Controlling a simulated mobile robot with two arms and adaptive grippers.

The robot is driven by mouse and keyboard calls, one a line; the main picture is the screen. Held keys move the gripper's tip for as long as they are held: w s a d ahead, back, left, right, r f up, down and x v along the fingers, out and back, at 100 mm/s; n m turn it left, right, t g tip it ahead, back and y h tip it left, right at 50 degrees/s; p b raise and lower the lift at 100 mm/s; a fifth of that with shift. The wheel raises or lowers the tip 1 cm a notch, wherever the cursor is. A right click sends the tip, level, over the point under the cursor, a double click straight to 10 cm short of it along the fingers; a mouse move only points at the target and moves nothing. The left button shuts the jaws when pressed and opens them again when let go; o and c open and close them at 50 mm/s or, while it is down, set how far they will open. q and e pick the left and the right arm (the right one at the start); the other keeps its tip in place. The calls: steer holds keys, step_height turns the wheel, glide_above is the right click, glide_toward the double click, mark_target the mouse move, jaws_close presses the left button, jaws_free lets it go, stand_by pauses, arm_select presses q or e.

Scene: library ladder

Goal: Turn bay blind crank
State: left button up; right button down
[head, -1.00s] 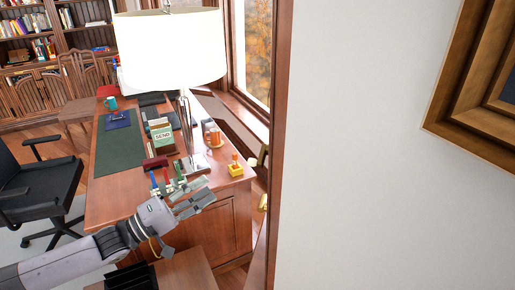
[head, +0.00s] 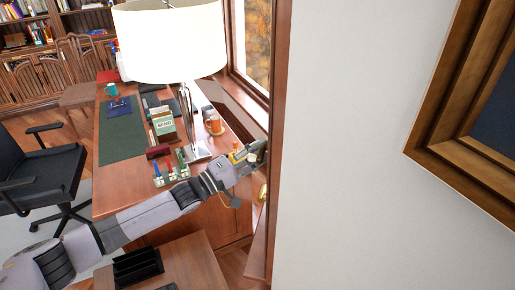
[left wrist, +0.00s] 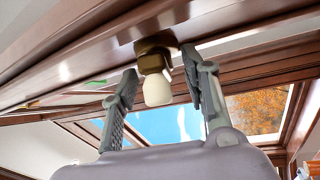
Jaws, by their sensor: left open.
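In the left wrist view, a cream knob (left wrist: 157,90) on a dark brass mount (left wrist: 153,50) sits against a wooden window frame; I take it to be the blind crank. My left gripper (left wrist: 161,68) is open, one finger on each side of the knob, with visible gaps. In the head view, my left gripper (head: 255,155) is past the desk's right corner, beside the window trim. The crank's knob is hidden or too small to tell there. A small brass piece (head: 262,193) shows just below the gripper. My right gripper is in neither view.
The desk (head: 130,180) holds a lamp (head: 170,40), an orange mug (head: 214,125), a card box (head: 163,124) and small stamps (head: 172,175) close to my left arm. A white wall (head: 350,130) with a picture frame (head: 440,140) fills the right side.

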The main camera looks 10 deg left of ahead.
arm_select(q)
steer(key=shift+c, duration=0.4)
jaws_close()
